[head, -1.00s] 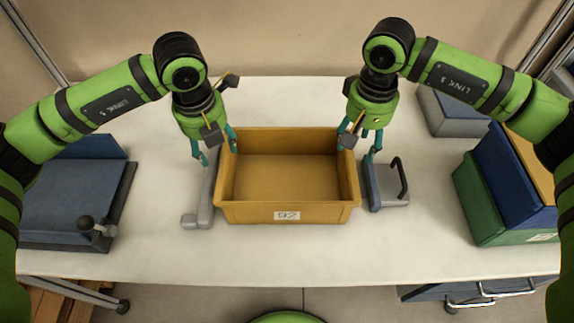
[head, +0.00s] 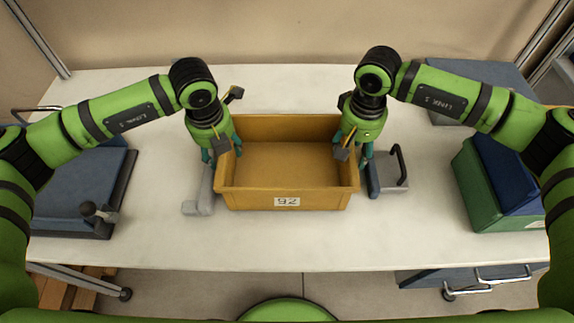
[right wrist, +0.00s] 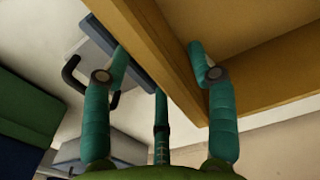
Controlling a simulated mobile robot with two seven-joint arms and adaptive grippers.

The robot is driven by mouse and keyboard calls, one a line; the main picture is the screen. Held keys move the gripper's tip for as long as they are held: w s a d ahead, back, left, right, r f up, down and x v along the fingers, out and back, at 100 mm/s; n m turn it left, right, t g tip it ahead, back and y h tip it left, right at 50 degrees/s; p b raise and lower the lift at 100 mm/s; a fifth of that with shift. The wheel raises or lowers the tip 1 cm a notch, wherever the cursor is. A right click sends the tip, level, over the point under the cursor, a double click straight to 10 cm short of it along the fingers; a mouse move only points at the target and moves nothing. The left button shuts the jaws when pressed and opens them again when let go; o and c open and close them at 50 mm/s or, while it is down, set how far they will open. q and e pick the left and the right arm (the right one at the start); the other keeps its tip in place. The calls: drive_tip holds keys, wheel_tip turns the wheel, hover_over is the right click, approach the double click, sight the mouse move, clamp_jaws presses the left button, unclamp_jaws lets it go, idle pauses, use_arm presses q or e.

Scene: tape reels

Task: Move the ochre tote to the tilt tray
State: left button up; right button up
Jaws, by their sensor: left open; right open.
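The ochre tote (head: 287,200), labelled 92, stands upright and looks empty at the middle of the table. My left gripper (head: 222,156) is open at its left rim, fingers either side of the wall. My right gripper (head: 353,152) is open at its right rim. In the right wrist view, the open right fingers (right wrist: 157,60) straddle the tote's wall (right wrist: 170,60); whether they touch it I cannot tell. A blue tray with a black-knobbed lever (head: 70,190), apparently the tilt tray, is at the left, partly behind my left arm.
A grey device (head: 199,198) sits close by the tote's left side; a blue-grey one with a black handle (head: 388,178) sits at its right. Green (head: 478,190) and blue (head: 510,165) bins stand at the right. Table in front of the tote is clear.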

use_arm(q)
clamp_jaws()
use_arm(e)
clamp_jaws()
use_arm(q)
drive_tip(key=shift+r, duration=0.15)
use_arm(e)
drive_tip(key=shift+r, duration=0.15)
